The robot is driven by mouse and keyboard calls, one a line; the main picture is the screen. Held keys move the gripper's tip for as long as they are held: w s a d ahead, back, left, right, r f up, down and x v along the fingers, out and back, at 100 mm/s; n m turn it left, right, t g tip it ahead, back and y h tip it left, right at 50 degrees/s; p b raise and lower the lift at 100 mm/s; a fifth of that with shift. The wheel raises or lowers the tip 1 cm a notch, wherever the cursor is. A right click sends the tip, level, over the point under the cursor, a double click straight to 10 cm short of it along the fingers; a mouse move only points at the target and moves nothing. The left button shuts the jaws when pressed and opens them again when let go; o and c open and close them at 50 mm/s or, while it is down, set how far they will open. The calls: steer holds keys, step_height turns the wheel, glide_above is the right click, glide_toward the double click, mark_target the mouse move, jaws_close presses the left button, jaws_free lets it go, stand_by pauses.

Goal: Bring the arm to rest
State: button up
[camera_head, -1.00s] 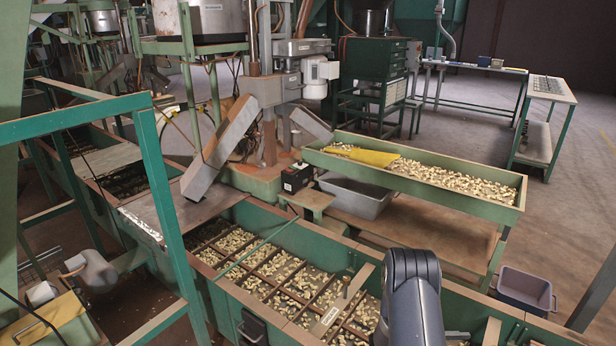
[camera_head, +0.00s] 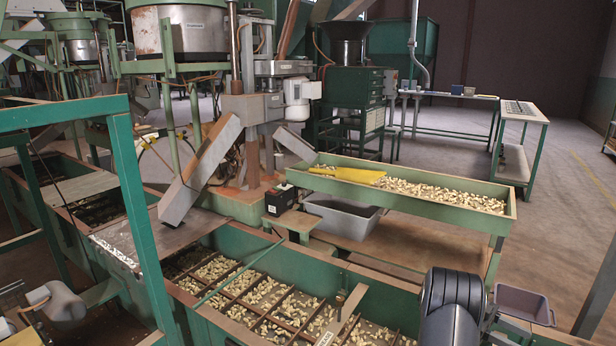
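A dark, rounded link of my arm (camera_head: 450,308) rises at the bottom edge, right of the middle. My gripper is not in view, so its opening and anything in it cannot be seen. The arm link stands in front of the right part of the long green hopper (camera_head: 385,285), which is divided into compartments with pale nuts in them. I cannot tell whether the arm touches anything below the picture edge.
A green frame (camera_head: 130,190) stands at left. Open floor shows at right.

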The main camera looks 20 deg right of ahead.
steer(key=shift+s+d+r+m+y+b, duration=0.15)
steer(key=shift+s+d+m+y+b, duration=0.2)
steer(key=shift+y, duration=0.25)
steer(key=shift+a+y, duration=0.1)
steer(key=shift+y, duration=0.3)
steer(key=shift+f+b, duration=0.55)
steer(key=shift+b, duration=0.15)
